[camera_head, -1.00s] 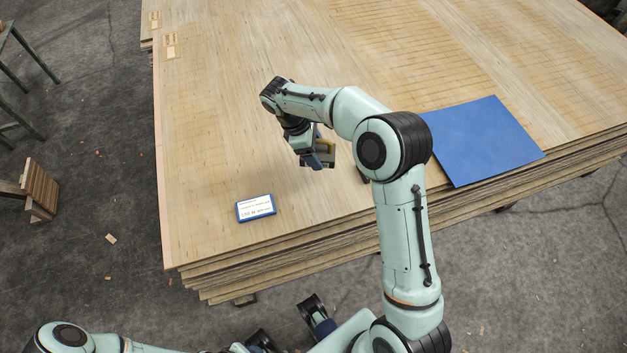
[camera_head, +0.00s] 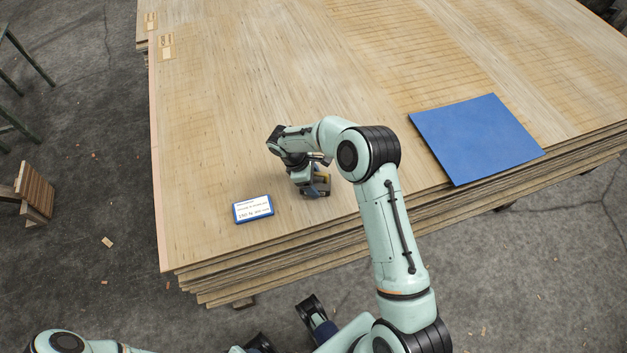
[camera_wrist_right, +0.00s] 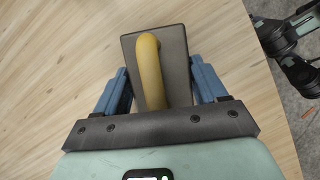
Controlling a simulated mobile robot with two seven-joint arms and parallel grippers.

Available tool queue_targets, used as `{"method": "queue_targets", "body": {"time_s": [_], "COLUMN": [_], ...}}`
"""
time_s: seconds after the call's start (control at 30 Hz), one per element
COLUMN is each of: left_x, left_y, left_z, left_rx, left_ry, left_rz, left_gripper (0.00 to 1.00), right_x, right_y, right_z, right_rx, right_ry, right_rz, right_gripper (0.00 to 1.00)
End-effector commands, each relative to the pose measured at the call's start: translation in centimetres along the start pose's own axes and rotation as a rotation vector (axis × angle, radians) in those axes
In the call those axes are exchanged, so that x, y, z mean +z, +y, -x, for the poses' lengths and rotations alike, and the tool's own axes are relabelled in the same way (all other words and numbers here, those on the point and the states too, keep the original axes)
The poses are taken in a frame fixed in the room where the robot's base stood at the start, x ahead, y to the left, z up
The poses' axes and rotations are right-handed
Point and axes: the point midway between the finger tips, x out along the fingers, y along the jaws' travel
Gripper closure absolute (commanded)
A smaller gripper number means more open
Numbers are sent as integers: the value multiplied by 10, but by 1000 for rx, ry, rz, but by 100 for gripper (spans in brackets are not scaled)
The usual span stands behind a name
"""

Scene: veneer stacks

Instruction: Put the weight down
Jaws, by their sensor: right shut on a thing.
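The weight (camera_head: 318,191) is a grey block with a yellow handle, seen over the near part of the veneer stack (camera_head: 220,165). In the right wrist view the weight (camera_wrist_right: 174,42) sits between the blue fingers, with the yellow handle standing toward the camera. My right gripper (camera_head: 310,184) is shut on the weight and points down. The weight is low, at or just above the wood; I cannot tell if its underside touches.
A blue-edged label card (camera_head: 253,209) lies left of the weight. A blue sheet (camera_head: 476,138) lies at the stack's right side. Bare wood surrounds the weight, with the stack's front edge close by.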

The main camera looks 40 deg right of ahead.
Motion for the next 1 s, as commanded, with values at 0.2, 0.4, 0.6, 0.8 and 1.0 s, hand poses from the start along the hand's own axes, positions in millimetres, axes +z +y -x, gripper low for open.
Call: {"method": "queue_targets", "body": {"time_s": [0.2,0.4,0.6,0.8,1.0], "left_x": [0,-1,-1,0,1], "left_y": [0,0,0,1,1], "left_z": [0,-1,-1,1,2], "left_rx": [0,1,1,0,0], "left_ry": [1,3,3,1,-3], "left_rz": [0,0,0,0,0], "left_gripper": [57,57,57,57,57], "right_x": [0,-2,-2,0,-1], "right_y": [1,0,0,1,1], "right_z": [1,-3,-3,1,32], "right_rx": [4,2,2,2,7], "right_ry": [2,1,1,1,4], "right_rz": [-1,0,0,0,1], "right_gripper": [86,16,3,3,3]}}
